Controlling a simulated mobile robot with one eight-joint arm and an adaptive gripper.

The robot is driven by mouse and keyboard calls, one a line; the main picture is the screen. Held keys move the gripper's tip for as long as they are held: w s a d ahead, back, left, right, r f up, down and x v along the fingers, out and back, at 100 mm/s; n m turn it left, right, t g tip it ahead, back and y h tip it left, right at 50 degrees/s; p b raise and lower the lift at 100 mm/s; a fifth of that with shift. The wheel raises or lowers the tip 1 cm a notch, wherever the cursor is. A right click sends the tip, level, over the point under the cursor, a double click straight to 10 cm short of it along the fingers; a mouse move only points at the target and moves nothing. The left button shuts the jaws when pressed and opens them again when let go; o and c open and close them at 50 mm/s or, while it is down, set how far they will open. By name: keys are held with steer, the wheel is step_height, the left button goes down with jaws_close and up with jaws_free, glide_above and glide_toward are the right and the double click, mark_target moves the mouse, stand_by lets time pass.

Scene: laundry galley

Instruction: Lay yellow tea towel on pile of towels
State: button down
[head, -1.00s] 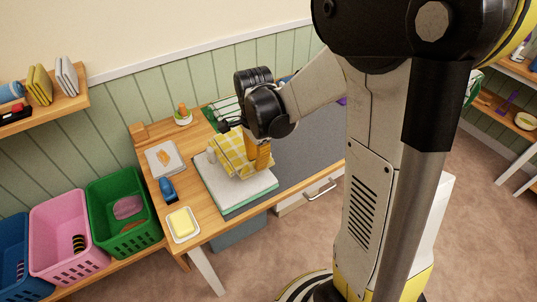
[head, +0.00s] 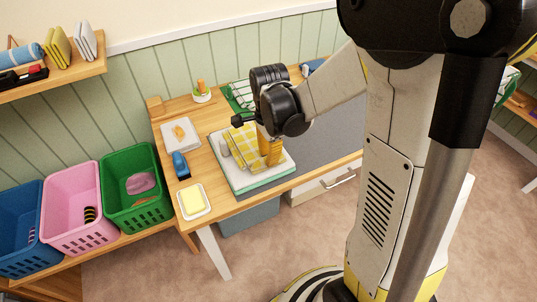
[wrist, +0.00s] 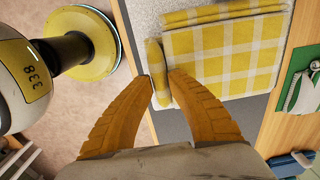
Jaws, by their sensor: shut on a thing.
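The yellow-and-white checked tea towel (head: 243,137) lies over the top of the pile of towels (head: 240,184), a white folded layer with green below, on the wooden counter. In the wrist view the tea towel (wrist: 225,55) looks folded and flat on the pale top towel (wrist: 147,14). My gripper (head: 268,156) points down at the right part of the pile. In the wrist view my gripper (wrist: 160,86) is shut on a bunched edge of the tea towel. My fingers hide part of the towel in the head view.
A grey mat (head: 325,150) lies right. Green (head: 137,190), pink (head: 85,210) and blue baskets (head: 20,229) stand at left.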

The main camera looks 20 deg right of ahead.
steer(key=shift+f, duration=0.2)
stand_by(0.5)
steer(key=c, duration=1.3)
jaws_free()
steer(key=shift+o, duration=0.2)
step_height(320, 180, up, 8)
steer(key=p, duration=0.6)
steer(key=shift+r, duration=0.1)
steer(key=s+a+r+n+t, duration=0.3)
steer(key=s+r+n+t, duration=0.3)
steer(key=s+r+n, duration=0.5)
step_height(320, 180, up, 2)
steer(key=n, duration=0.6)
steer(key=shift+a+n+t, duration=0.3)
steer(key=shift+t, duration=0.1)
